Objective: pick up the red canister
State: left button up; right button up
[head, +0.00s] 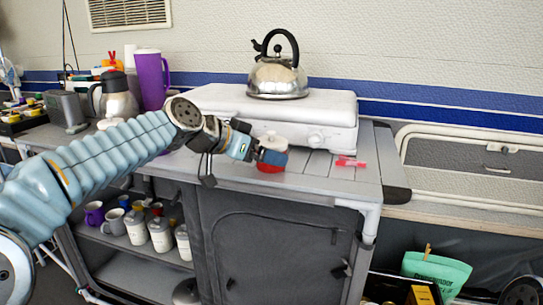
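The red canister (269,168) stands near the front edge of the grey counter, in front of the white stove. Only its red lower part and a bit of its top show. My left arm comes in from the left, and its gripper (271,155) is at the canister, with a dark finger across its near side. The other finger is hidden, so I cannot tell whether the gripper is shut on it. My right gripper is not in view.
A steel kettle (278,77) sits on the white stove (225,104) just behind. A small pink-red item (350,162) lies to the right on the counter. A purple jug (152,80) and a steel flask (116,98) stand at the left. Shelves with mugs and jars are below.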

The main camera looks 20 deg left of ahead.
pick_arm(q)
jog(key=x, duration=0.3)
jog(key=shift+w, duration=0.15)
jog(key=c, duration=1.1)
jog(key=shift+o, duration=0.2)
jog(key=shift+r, duration=0.1)
